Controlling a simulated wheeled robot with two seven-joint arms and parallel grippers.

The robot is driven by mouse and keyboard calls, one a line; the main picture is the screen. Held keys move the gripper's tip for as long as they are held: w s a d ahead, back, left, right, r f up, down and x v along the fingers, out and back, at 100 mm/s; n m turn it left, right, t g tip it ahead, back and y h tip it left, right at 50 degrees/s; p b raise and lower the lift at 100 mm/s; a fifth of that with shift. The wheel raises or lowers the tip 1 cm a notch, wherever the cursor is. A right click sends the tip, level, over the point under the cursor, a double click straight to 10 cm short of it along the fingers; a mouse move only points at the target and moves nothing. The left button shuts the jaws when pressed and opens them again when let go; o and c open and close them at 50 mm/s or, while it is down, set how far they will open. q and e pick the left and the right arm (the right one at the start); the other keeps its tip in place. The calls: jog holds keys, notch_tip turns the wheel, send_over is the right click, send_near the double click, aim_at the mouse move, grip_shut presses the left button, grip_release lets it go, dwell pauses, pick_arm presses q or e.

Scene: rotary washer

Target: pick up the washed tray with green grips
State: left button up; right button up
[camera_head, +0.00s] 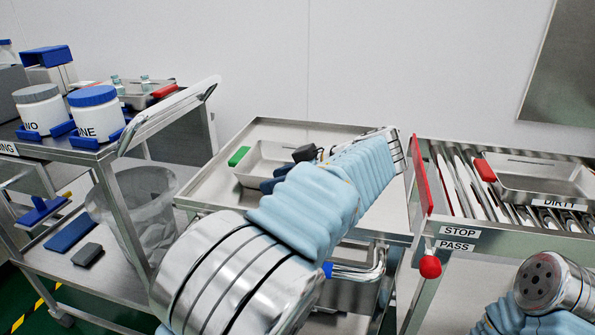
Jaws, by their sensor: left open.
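The metal tray with a green grip (239,156) lies on the steel tabletop (212,190) in the middle of the head view. Its right part is hidden behind my left arm, so only one green grip shows. My left gripper (271,178) is at the tray's near right side, its dark blue fingers pointing left. It is open, and mostly hidden by the arm's pale blue sleeve. I cannot tell whether the fingers touch the tray. My right gripper is out of view; only part of that arm shows at the lower right.
A tray with a red grip (485,170) sits on the rollers marked DIRTY at the right. A red panel (421,180) and a red knob (430,267) stand between. At the left, a cart (65,155) holds white jars (97,115), with a clear bin (140,200) below.

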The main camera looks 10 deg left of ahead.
pick_arm(q)
grip_shut()
jog(key=shift+r, duration=0.15)
dwell(0.4)
